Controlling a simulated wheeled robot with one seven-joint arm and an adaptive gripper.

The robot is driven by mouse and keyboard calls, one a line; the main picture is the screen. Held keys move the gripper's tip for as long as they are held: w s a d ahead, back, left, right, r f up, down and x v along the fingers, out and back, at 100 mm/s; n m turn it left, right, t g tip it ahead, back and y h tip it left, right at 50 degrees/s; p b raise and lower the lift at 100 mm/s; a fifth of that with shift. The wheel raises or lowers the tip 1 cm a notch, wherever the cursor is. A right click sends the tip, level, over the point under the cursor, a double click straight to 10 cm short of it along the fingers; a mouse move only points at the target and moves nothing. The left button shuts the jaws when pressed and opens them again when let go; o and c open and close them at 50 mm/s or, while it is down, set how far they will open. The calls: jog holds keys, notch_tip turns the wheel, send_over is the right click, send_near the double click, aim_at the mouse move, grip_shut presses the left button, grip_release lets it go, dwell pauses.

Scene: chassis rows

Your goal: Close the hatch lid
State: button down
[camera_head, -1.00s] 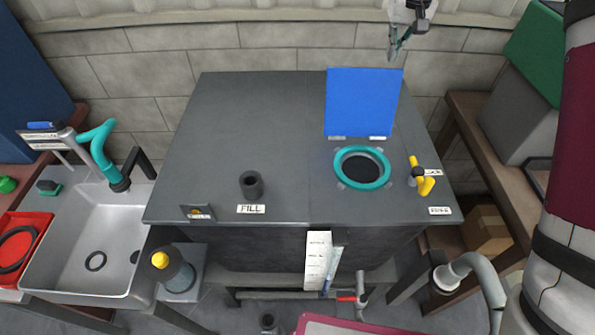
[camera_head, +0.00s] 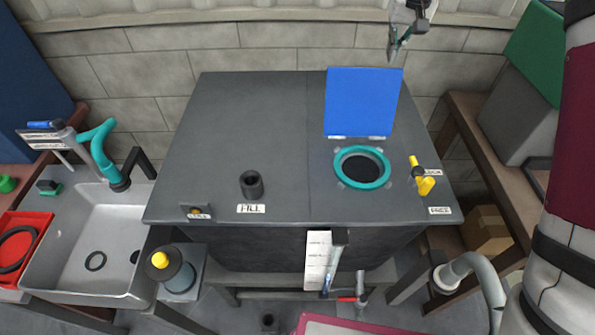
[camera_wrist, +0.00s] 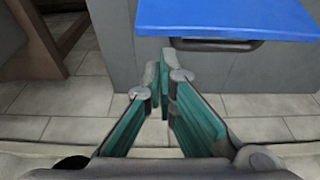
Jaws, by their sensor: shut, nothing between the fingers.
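The blue hatch lid (camera_head: 362,102) stands upright, open, on its hinges behind the round opening with a teal rim (camera_head: 340,170) on the dark grey tank top. My gripper (camera_head: 393,52) is above and behind the lid's upper right edge, apart from it, with the fingers pointing down. In the wrist view my gripper (camera_wrist: 162,75) has its teal-padded fingers together at the tips, holding nothing. A blue panel (camera_wrist: 235,18) with a dark handle beneath its edge shows ahead at the upper right of that view.
A yellow-handled valve (camera_head: 424,183) stands right of the opening. A black fill pipe (camera_head: 251,184) stands on the tank's left half. A sink (camera_head: 90,240) is at the left. A wooden bench (camera_head: 490,140) with a grey box is at the right. The wall is close behind.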

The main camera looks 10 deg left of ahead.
jog(key=shift+f+b, duration=0.35)
jog(key=shift+f, duration=2.2)
jog(key=shift+s+f, duration=0.15)
jog(key=shift+f, duration=0.65)
jog(key=shift+s+d+p, duration=0.75)
jog(key=shift+s+p, duration=2.9)
jog(key=shift+s, duration=1.65)
notch_tip(320, 180, up, 8)
jog(key=shift+w+d, duration=0.25)
jog(key=shift+w, duration=0.05)
